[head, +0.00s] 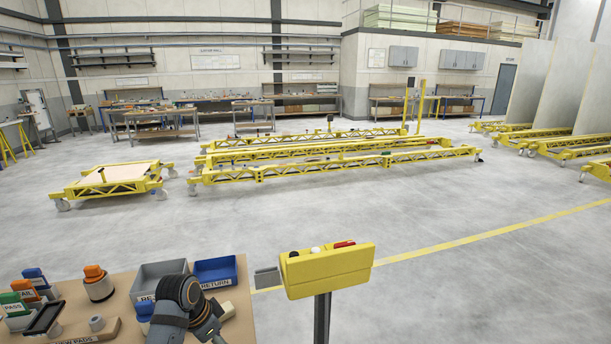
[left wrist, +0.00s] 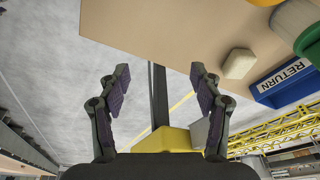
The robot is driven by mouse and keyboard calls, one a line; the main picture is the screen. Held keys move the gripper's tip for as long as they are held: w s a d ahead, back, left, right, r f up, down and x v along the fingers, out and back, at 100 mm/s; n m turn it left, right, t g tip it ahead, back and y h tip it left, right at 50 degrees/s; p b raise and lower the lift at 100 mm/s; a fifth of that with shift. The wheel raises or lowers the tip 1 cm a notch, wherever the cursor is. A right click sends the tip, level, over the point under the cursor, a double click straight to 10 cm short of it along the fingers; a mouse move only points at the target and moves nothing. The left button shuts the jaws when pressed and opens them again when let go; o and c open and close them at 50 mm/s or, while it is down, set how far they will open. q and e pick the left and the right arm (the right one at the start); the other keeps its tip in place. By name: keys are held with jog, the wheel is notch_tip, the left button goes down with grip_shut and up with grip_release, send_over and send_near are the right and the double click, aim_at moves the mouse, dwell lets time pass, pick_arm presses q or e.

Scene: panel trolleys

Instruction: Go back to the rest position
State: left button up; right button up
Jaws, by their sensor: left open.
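My left gripper shows in the left wrist view (left wrist: 160,75) with its two dark fingers spread wide and nothing between them. It hangs beside the edge of the tan table (left wrist: 150,25). In the head view, my dark left arm covers part of the table's front right, and its fingers cannot be made out clearly. My right gripper is in neither view.
The table carries a grey bin (head: 150,282), a blue RETURN bin (head: 216,270), an orange-topped item (head: 96,284) and a block labelled for new pads (head: 85,334). A yellow control box (head: 328,270) on a post stands right. Yellow trolleys (head: 330,160) stand beyond open floor.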

pick_arm(q)
jog(key=s+f+n, duration=0.1)
jog(key=s+f, duration=0.1)
jog(key=s+a+f+n, duration=0.1)
jog(key=s+f, duration=0.1)
jog(key=shift+s+a+y, duration=0.2)
jog(key=shift+s+y, duration=0.05)
jog(key=shift+y, duration=0.15)
jog(key=s+a+f+n+t+y, duration=0.15)
jog(key=s+n, duration=0.45)
jog(key=s, duration=1.1)
jog(key=s+a+f+g, duration=0.1)
jog(key=s+a+f, duration=0.1)
jog(key=f, duration=1.2)
jog(key=s+a+f+g, duration=0.1)
jog(key=a+f, duration=0.1)
jog(key=f, duration=1.2)
jog(key=s+f, duration=1.4)
jog(key=s, duration=0.3)
jog(key=shift+s+a+f+n, duration=0.15)
jog(key=shift+s+a+n, duration=0.1)
jog(key=shift+s+n, duration=0.05)
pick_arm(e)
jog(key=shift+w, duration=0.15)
pick_arm(q)
jog(key=shift+g+y, duration=0.25)
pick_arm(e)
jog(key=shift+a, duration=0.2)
